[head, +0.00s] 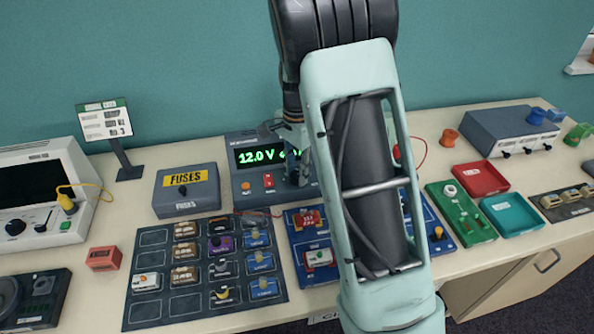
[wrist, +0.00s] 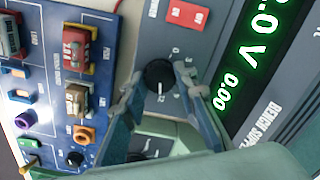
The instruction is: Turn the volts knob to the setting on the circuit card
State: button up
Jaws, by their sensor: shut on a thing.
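The bench supply (head: 243,180) stands at the back middle, its green display (head: 262,156) reading 12.0 V; the current reading is partly covered. In the wrist view the display (wrist: 247,75) is cut off and also shows 0.00. A round black knob (wrist: 158,75) with a pale pointer mark sits on its panel; its label is not readable. My gripper (wrist: 159,84) is shut on this knob, one finger on each side. In the head view my gripper (head: 297,168) is at the supply's front, hiding the knob. A printed card (head: 103,120) stands at the back left, its text too small to read.
A blue circuit board (head: 295,229) with red modules lies in front of the supply, beside a component tray (head: 135,312). A grey fuse box (head: 187,203) stands left of the supply. Red (head: 481,180) and teal (head: 512,216) bins are on the right.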

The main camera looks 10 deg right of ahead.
aim_at(297, 175)
jog(key=o, duration=1.2)
jog(key=shift+c, duration=0.2)
jog(key=shift+r, duration=0.1)
notch_tip(297, 175, up, 12)
